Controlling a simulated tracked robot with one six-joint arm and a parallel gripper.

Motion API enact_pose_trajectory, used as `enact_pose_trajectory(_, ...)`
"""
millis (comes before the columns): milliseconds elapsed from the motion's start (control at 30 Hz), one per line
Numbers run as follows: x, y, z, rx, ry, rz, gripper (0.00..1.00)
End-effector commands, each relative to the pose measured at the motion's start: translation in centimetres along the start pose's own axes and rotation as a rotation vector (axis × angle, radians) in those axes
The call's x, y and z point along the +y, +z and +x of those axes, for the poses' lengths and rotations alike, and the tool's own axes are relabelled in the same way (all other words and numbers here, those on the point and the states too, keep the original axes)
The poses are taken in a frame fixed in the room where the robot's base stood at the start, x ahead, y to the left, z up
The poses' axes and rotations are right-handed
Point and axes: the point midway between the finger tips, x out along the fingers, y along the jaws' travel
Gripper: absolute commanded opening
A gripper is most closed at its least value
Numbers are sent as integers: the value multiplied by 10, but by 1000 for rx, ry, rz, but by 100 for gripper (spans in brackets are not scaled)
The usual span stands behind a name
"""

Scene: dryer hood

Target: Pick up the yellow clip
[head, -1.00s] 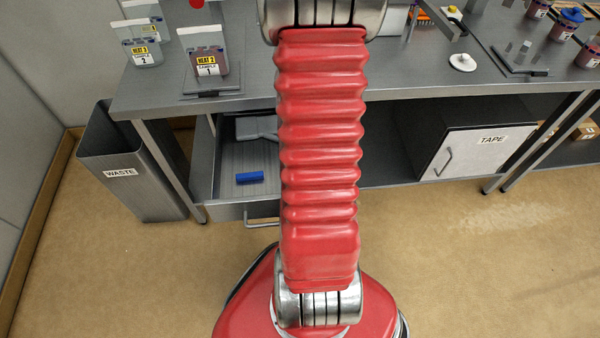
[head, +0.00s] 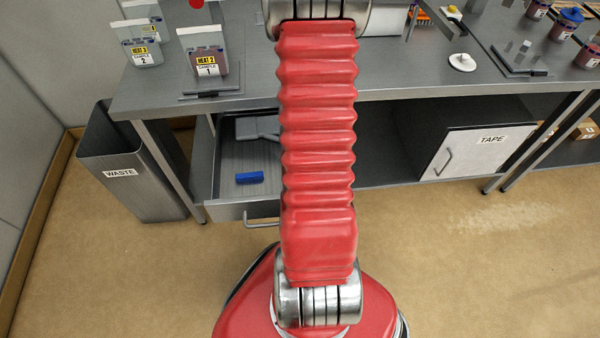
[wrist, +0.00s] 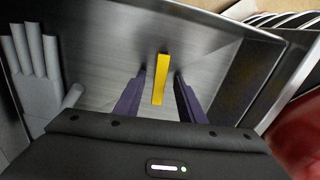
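The yellow clip (wrist: 160,80) is a narrow upright bar in the wrist view, over a bare metal floor. My gripper (wrist: 160,73) is open, with one dark finger on each side of the clip and a gap showing on both sides. I cannot tell how far the fingertips are above the floor. In the head view, neither the clip nor my gripper shows; my red arm crosses the middle.
A grey glove (wrist: 38,75) lies left of the clip, and metal walls rise around the floor. In the head view, an open drawer (head: 232,212) under the bench holds a blue block (head: 249,177). A waste bin (head: 135,175) stands to the left.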

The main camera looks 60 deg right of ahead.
Motion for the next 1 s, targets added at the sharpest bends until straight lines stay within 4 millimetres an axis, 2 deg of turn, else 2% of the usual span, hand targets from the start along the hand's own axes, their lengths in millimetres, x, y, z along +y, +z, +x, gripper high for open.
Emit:
enact_pose_trajectory(233,0,0,0,0,0,0,35)
enact_pose_trajectory(733,0,0,0,0,0,-1,0)
enact_pose_trajectory(1000,0,0,0,0,0,-1,0)
